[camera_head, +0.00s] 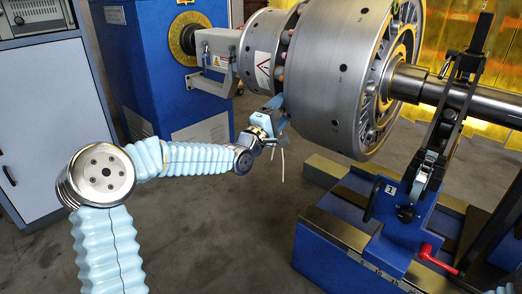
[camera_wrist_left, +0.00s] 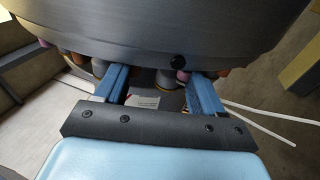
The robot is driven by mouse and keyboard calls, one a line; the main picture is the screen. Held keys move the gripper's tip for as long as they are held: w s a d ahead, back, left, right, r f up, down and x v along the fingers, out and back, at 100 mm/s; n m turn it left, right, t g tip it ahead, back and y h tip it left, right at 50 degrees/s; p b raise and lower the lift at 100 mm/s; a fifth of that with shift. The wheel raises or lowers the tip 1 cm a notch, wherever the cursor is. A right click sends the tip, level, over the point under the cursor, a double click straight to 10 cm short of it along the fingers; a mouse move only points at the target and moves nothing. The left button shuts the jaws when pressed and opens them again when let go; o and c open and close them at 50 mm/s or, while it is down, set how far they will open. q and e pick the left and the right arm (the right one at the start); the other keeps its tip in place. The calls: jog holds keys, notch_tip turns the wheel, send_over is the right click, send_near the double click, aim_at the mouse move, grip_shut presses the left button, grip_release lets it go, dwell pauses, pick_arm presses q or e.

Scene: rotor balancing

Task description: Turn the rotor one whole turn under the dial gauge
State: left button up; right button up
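The rotor (camera_head: 327,75) is a large grey steel drum with a shaft (camera_head: 455,92) running right. A smaller coupling drum (camera_head: 262,52) with a warning label joins its left side. My left gripper (camera_head: 272,117) is below the coupling, close to the drum's lower left edge. In the left wrist view, its two blue fingers (camera_wrist_left: 160,80) are spread apart under the drum (camera_wrist_left: 170,30), near a row of coupling pins (camera_wrist_left: 78,57). Whether a finger touches a pin I cannot tell. I cannot make out a dial gauge. My right gripper is not in view.
A blue drive housing (camera_head: 158,70) stands behind on the left, beside a grey cabinet (camera_head: 45,120). A blue bearing stand (camera_head: 400,225) with a red lever (camera_head: 430,254) is at right. Thin white cables (camera_wrist_left: 255,118) hang beside my left gripper. The floor (camera_head: 225,230) between is clear.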

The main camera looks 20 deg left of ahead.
pick_arm(q)
jog(key=s+a+f, duration=0.3)
jog(key=s+f, duration=0.4)
jog(key=s, duration=0.2)
jog(key=shift+f+b, duration=0.35)
jog(key=shift+f, duration=0.05)
dwell(0.4)
jog(key=shift+c, duration=0.3)
